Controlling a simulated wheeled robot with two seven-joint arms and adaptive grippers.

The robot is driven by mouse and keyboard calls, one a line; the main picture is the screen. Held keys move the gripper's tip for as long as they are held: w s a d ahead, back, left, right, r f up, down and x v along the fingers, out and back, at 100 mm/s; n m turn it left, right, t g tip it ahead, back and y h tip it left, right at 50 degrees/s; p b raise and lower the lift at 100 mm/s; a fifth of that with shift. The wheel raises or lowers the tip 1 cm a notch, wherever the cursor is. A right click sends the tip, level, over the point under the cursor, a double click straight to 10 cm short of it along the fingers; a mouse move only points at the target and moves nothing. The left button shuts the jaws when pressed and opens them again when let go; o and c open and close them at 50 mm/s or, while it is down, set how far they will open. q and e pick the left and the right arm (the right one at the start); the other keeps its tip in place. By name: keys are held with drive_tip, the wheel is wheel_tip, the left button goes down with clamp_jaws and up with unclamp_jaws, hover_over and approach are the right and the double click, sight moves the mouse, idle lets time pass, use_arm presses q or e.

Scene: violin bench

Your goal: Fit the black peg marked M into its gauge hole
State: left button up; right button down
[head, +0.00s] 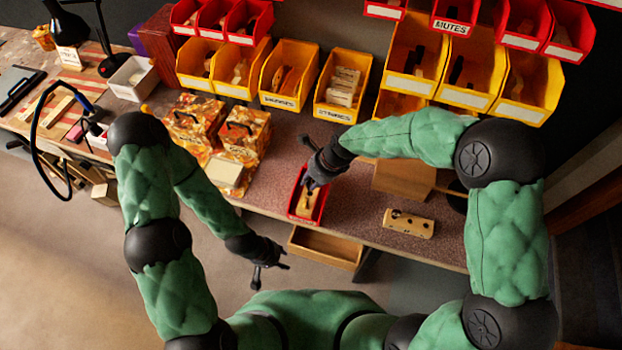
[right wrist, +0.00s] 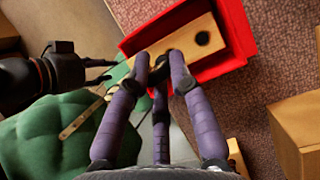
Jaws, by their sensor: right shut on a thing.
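A pale block with several dark round holes (head: 408,222) lies on the bench to the right. My left gripper (head: 272,268) is open and empty off the bench's front edge.
An open wooden drawer (head: 326,247) juts out below the tray. A wooden box (head: 403,180) stands behind the pale block. Patterned boxes (head: 243,135) stand to the left. Yellow bins (head: 343,85) line the back. The bench between tray and pale block is clear.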

wheel_tip(320, 180, up, 7)
drive_tip(key=p, duration=0.7)
idle(0.4)
